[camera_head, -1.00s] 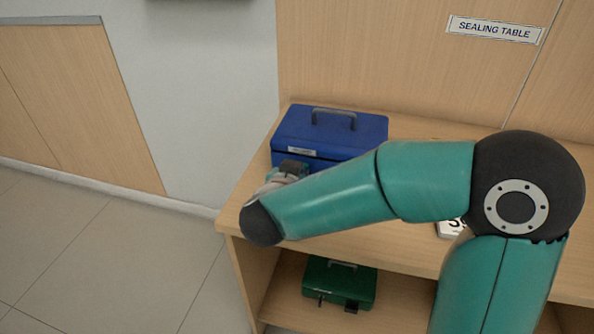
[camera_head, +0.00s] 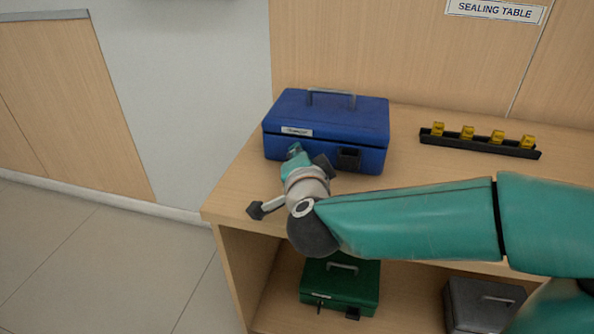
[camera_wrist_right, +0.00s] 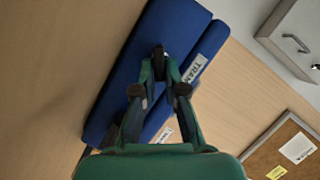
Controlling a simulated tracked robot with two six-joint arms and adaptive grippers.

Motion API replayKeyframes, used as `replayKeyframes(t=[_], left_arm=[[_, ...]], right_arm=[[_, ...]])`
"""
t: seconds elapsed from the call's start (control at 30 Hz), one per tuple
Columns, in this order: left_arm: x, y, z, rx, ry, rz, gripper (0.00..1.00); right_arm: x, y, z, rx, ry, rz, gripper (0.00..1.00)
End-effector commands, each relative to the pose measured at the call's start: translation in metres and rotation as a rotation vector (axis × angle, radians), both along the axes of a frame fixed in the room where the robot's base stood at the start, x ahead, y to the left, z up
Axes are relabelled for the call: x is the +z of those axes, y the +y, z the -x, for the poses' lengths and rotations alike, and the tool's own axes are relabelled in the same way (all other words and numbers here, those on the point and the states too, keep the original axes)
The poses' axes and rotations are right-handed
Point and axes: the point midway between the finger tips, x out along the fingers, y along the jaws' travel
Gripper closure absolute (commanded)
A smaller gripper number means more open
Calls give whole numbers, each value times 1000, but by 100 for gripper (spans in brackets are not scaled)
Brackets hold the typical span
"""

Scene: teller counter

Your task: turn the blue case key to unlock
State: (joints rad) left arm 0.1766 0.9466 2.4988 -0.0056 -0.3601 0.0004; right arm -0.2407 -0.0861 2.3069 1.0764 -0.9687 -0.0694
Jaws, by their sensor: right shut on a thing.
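The blue case (camera_head: 325,110) stands shut on the table top, its grey handle upright and a white label and black block on its front. My right gripper (camera_head: 294,150) is at the left part of that front face. In the right wrist view my right gripper (camera_wrist_right: 160,66) points at the blue case (camera_wrist_right: 172,30), its fingers closed around a small dark piece, apparently the key (camera_wrist_right: 159,50). The fingers hide most of the key, so I cannot tell how it is turned. My left gripper is not in view.
A black rack with several yellow pieces (camera_head: 480,141) stands on the table right of the case. A green case (camera_head: 340,287) and a dark grey case (camera_head: 480,306) sit on the shelf below. The table's left edge is close to my right gripper.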

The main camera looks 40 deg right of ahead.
Motion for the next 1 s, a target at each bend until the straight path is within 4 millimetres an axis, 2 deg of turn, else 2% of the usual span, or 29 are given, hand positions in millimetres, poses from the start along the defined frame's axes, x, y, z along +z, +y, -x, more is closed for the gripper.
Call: replayKeyframes(t=[0.03,0.5,0.7,1.0], left_arm=[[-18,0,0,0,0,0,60],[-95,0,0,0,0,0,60],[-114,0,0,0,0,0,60],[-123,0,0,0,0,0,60]], right_arm=[[-11,-1,1,-1,-33,-30,100],[-17,-2,3,-2,-338,-293,100],[-17,-2,3,-4,-414,-361,100],[-15,-2,3,-5,-459,-402,100]])
